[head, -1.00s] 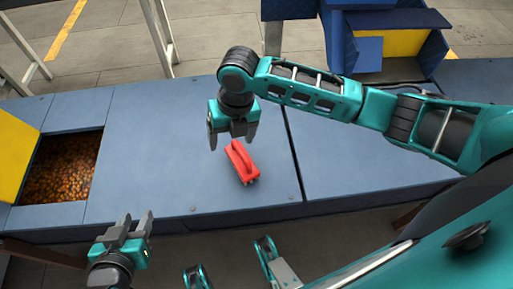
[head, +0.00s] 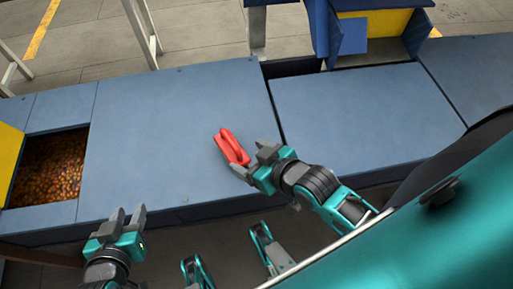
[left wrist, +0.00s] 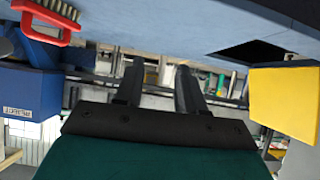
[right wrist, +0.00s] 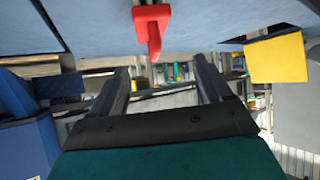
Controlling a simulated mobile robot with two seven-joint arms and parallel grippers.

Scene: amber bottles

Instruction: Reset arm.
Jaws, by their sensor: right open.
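My right gripper (head: 254,164) is open and empty near the front edge of the blue table (head: 165,140), just right of a red brush. The red brush (head: 232,147) lies on the table; it also shows upper left in the left wrist view (left wrist: 42,22), with bristles visible, and at the top of the right wrist view (right wrist: 151,27). Nothing is between the right fingers (right wrist: 165,85). My left gripper (head: 126,219) is in front of the table's near edge, with its fingers apart and empty in the left wrist view (left wrist: 158,85).
A bin of many small amber items (head: 46,170) is sunk in the table at the left, beside a yellow panel (head: 10,150). A blue and yellow structure (head: 375,25) stands behind the table. A dark seam splits the table. Much of the tabletop is clear.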

